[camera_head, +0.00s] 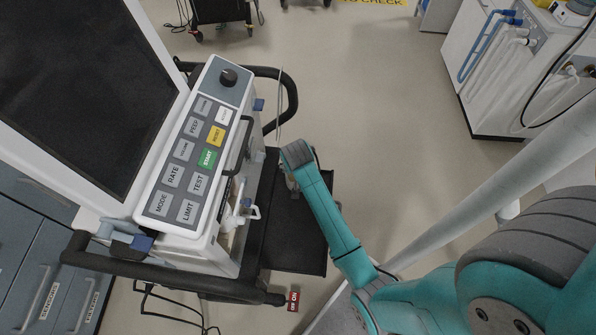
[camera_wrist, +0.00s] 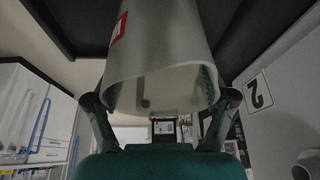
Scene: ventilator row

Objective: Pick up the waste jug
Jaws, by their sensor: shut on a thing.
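The waste jug (camera_wrist: 160,45) is a pale, translucent, rounded vessel with a red-and-white label. It fills the upper middle of the wrist view, its rim facing the camera. My gripper (camera_wrist: 160,98) is shut on it, with one dark finger on each side of its wall near the rim. In the head view my arm reaches to the right side of the ventilator cart, above a dark shelf. There my gripper's fingers and the jug are mostly hidden by my wrist. Whether the jug touches a surface below it cannot be told.
The ventilator's button panel (camera_head: 188,165) and black screen (camera_head: 85,85) stand close left of my arm. The cart's black handle rail (camera_head: 165,276) curves around the front. The dark shelf (camera_head: 298,235) lies beneath my wrist. Another white machine (camera_head: 490,75) stands at upper right. Floor between is clear.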

